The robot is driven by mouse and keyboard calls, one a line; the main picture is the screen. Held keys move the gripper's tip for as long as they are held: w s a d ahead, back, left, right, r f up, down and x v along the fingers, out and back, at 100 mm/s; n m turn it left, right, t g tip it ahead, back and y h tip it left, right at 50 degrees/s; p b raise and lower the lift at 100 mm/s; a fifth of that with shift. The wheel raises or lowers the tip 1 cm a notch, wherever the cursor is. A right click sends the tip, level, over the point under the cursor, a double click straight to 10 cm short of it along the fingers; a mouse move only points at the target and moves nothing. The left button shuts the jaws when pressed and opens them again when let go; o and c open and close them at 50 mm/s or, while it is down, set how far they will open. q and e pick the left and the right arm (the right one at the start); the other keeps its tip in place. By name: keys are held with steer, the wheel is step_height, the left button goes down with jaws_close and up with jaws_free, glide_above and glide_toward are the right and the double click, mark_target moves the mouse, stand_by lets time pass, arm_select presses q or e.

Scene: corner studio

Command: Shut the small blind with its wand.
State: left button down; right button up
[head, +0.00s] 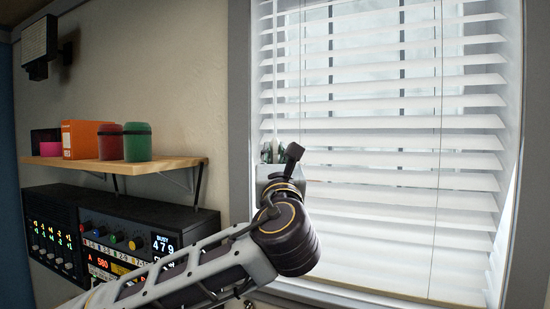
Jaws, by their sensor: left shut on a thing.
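The small white blind (400,150) hangs in the window on the right. Its slats are partly open: bright gaps and window bars show between the upper slats, while the lower ones look closer together. My left gripper (268,153) is raised at the blind's left edge, in front of the slats. It is shut on the wand (275,95), a thin upright line near that edge. My own wrist and gripper body hide the wand's lower part and the exact grip. My right gripper is not in view.
A wooden shelf (120,166) at the left holds an orange box (80,139), a red jar (110,142) and a green jar (137,142). Control panels (120,238) stand below it. A dark lamp (40,45) hangs at top left. The grey window frame (239,110) borders the blind.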

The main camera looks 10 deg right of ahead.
arm_select(q)
steer(key=shift+m+h, duration=0.5)
steer(key=shift+h, duration=0.4)
steer(key=shift+m+g+h, duration=0.5)
steer(key=shift+h, duration=0.5)
steer(key=shift+m+g+h, duration=0.8)
steer(key=shift+m+h, duration=0.2)
steer(key=shift+h, duration=0.8)
steer(key=shift+m+g+h+p, duration=0.7)
steer(key=shift+m+g+h, duration=0.6)
steer(key=shift+g+h, duration=0.5)
steer(key=shift+m+g+h+p, duration=0.7)
steer(key=shift+m+g+h, duration=0.7)
steer(key=shift+h, duration=0.6)
steer(key=shift+m+g+h+p, duration=0.35)
steer(key=shift+m+g+h, duration=0.7)
steer(key=shift+g, duration=0.95)
steer(key=shift+m+g+h, duration=0.75)
steer(key=shift+m+g, duration=0.4)
steer(key=shift+g, duration=1.05)
steer(key=shift+m+g+h+b, duration=0.2)
steer(key=shift+m+g+b, duration=0.5)
steer(key=shift+g, duration=1.05)
steer(key=shift+m+g+h+b, duration=0.25)
steer(key=shift+m+g, duration=0.75)
steer(key=shift+g, duration=0.75)
steer(key=shift+r+m+g, duration=0.1)
steer(key=shift+m+g, duration=0.4)
steer(key=shift+g, duration=0.3)
